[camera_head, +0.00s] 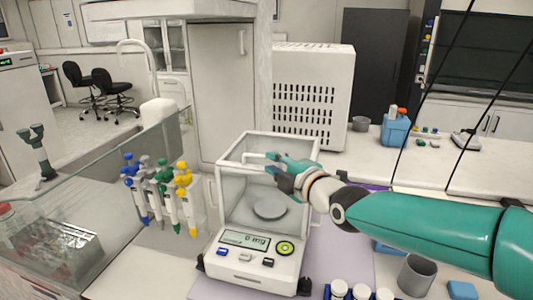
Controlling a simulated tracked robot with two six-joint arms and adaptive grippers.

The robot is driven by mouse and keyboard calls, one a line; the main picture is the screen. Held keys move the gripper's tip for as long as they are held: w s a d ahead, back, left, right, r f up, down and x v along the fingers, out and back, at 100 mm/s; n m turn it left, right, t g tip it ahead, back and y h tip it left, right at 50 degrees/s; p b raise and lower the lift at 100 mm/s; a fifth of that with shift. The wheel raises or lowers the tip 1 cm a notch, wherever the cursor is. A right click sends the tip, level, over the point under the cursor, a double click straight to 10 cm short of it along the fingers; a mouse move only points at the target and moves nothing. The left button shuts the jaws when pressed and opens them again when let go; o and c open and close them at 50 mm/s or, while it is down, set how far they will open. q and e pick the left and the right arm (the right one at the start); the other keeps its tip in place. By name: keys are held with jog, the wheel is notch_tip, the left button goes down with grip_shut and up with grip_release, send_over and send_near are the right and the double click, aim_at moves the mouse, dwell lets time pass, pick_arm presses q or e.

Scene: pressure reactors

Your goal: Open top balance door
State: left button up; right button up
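The balance (247,243) stands on the bench in the middle, with a white-framed glass draft shield above its base. Its display reads about 0 mg. The round weighing pan (269,207) inside is empty. A white handle (254,158) shows near the top of the shield. My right gripper (273,173) reaches in from the right, its teal and dark fingers at the top of the shield beside this handle. I cannot tell whether the fingers touch it or how far apart they are. The top door's position is unclear behind the gripper. My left gripper is not in view.
White-capped bottles (360,291) and a grey cup (416,274) stand at front right. A white perforated cabinet (313,95) stands behind.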

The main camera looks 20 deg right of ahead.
aim_at(265, 158)
jog(key=shift+p+x, duration=0.5)
jog(key=shift+x, duration=1.7)
grip_shut()
jog(key=shift+f, duration=0.1)
jog(key=shift+d, duration=0.1)
